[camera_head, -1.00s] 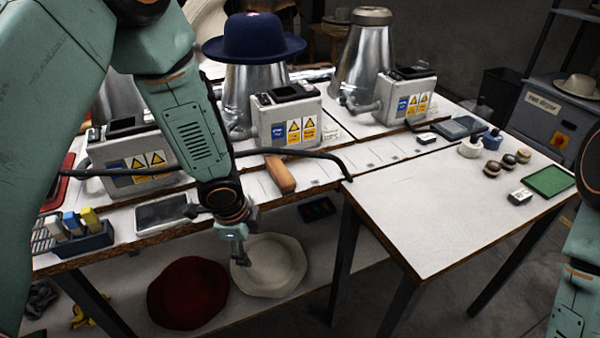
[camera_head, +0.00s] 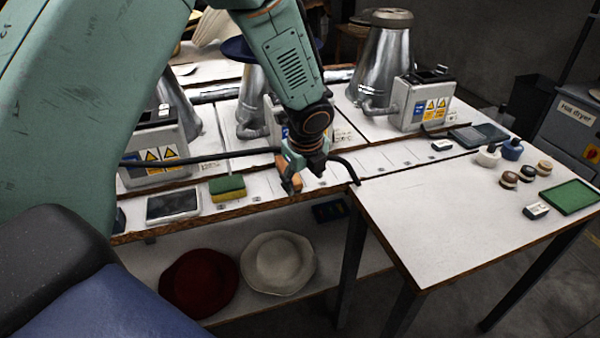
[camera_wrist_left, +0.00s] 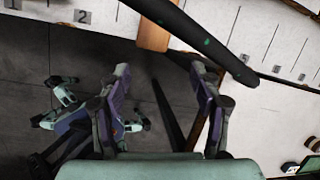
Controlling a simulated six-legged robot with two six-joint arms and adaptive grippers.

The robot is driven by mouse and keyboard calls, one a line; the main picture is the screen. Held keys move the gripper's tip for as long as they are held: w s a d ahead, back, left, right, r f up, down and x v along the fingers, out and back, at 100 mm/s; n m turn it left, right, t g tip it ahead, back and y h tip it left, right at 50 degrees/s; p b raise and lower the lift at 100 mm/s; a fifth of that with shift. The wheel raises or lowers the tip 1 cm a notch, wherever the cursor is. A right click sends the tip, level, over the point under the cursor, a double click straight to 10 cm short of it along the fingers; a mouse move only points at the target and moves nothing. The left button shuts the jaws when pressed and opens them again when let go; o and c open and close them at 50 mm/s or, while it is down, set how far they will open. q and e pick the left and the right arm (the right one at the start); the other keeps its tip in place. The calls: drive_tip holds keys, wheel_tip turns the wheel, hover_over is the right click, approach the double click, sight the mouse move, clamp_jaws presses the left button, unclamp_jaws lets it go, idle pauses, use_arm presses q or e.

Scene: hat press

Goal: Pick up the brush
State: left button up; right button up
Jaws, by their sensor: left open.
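The brush shows an orange-brown wooden body (camera_head: 289,178) at the front edge of the bench, partly covered by my left gripper (camera_head: 305,161) in the head view. In the left wrist view part of its wooden body (camera_wrist_left: 153,36) shows at the top, beyond the fingers. A dark bar crosses in front of it there. My left gripper (camera_wrist_left: 160,70) is open, with nothing between its fingers. Whether a finger touches the brush I cannot tell. My right gripper is not in view.
A black bar (camera_head: 215,155) runs along the bench near the gripper. A yellow-green sponge (camera_head: 227,188) and a grey tablet (camera_head: 172,204) lie to the left. A red hat (camera_head: 200,284) and a cream hat (camera_head: 278,263) lie on the lower shelf. The right table (camera_head: 440,220) is mostly clear.

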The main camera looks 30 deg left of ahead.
use_arm(q)
drive_tip(key=a+r+m, duration=0.1)
drive_tip(key=w+a+m, duration=0.1)
drive_tip(key=a+r+m+y, duration=0.1)
drive_tip(key=shift+w+a+r, duration=0.2)
drive_tip(key=shift+a+r, duration=0.1)
drive_tip(key=shift+a, duration=0.1)
drive_tip(key=shift+w+f, duration=0.1)
drive_tip(key=shift+f, duration=0.3)
drive_tip(key=b+x, duration=0.2)
drive_tip(key=x, duration=0.3)
drive_tip(key=shift+w+a+f, duration=0.15)
drive_tip(key=shift+f, duration=0.15)
drive_tip(key=shift+w+f, duration=0.15)
drive_tip(key=shift+f, duration=0.3)
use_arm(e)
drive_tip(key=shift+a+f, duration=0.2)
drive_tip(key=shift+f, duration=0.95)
use_arm(q)
drive_tip(key=shift+a, duration=0.15)
drive_tip(key=shift+c, duration=0.2)
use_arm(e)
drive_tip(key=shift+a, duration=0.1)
use_arm(q)
drive_tip(key=c, duration=1.3)
drive_tip(key=shift+o, duration=0.2)
drive_tip(key=shift+r, duration=0.15)
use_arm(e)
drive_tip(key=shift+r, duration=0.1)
